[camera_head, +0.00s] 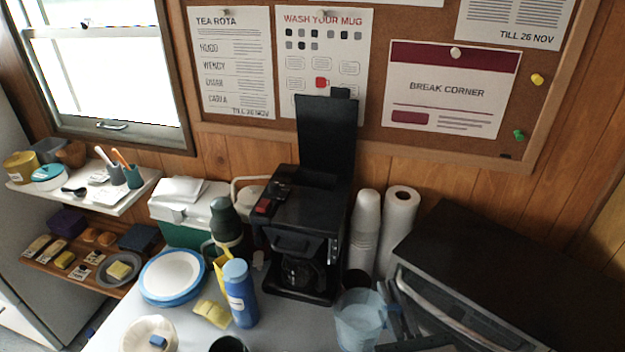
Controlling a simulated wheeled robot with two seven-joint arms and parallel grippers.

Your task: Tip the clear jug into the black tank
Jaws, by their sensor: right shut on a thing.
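The clear jug (358,322), bluish and see-through, is upright at the bottom of the head view, in front and to the right of the black coffee maker. My right gripper (394,316) is dark and shut on the jug at its right, handle side. The black tank (312,178) is the top of the coffee maker, with its lid (326,135) standing open. The jug is lower in the picture than the tank and apart from it. Whether the jug holds water is hard to tell. My left gripper is not in view.
A black oven-like appliance (500,265) is close at the right. Stacked cups (366,230) and a paper roll (399,215) stand behind the jug. A blue bottle (239,295), a green flask (226,225) and plates (172,275) stand left of the coffee maker.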

